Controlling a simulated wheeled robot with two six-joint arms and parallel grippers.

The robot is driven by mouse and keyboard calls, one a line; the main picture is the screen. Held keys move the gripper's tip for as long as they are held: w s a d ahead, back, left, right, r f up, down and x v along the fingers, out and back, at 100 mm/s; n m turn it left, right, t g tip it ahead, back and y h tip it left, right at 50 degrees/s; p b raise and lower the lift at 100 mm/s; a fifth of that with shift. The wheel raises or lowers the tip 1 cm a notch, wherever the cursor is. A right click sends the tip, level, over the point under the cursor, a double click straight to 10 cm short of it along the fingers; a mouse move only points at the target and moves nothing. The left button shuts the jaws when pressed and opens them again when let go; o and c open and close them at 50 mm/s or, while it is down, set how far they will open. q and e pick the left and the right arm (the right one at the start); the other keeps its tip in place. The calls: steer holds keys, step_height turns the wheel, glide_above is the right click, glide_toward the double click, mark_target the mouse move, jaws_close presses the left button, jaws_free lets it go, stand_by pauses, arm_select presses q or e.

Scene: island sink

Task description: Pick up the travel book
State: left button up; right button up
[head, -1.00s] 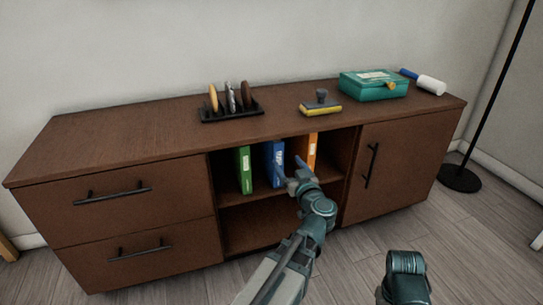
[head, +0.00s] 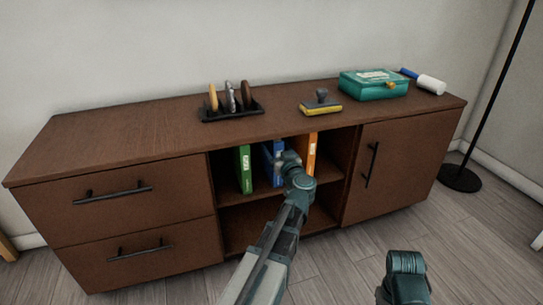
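Three upright books stand on the upper shelf of the open middle section: a green book (head: 244,169), a blue book (head: 268,164) and an orange book (head: 311,153). Their labels are too small to read, so I cannot tell by title which is the travel book. My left gripper (head: 280,164) is at the blue book's front, covering its right part. The wrist hides the fingertips, so I cannot tell whether they hold the book. Only part of my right arm shows at the bottom right; its gripper is not in view.
The wooden cabinet (head: 110,215) has drawers at left and a door at right. On top are a black rack (head: 232,113), a stamp on a yellow base (head: 321,104), a teal box (head: 373,86) and a white-headed mallet (head: 430,85). The lower shelf (head: 250,225) looks empty.

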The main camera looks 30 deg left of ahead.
arm_select(q)
steer(key=x, duration=0.3)
steer(key=shift+w+a+f, duration=0.1)
steer(key=shift+a+f, duration=0.05)
steer(key=shift+a, duration=0.2)
jaws_close()
stand_by(1.0)
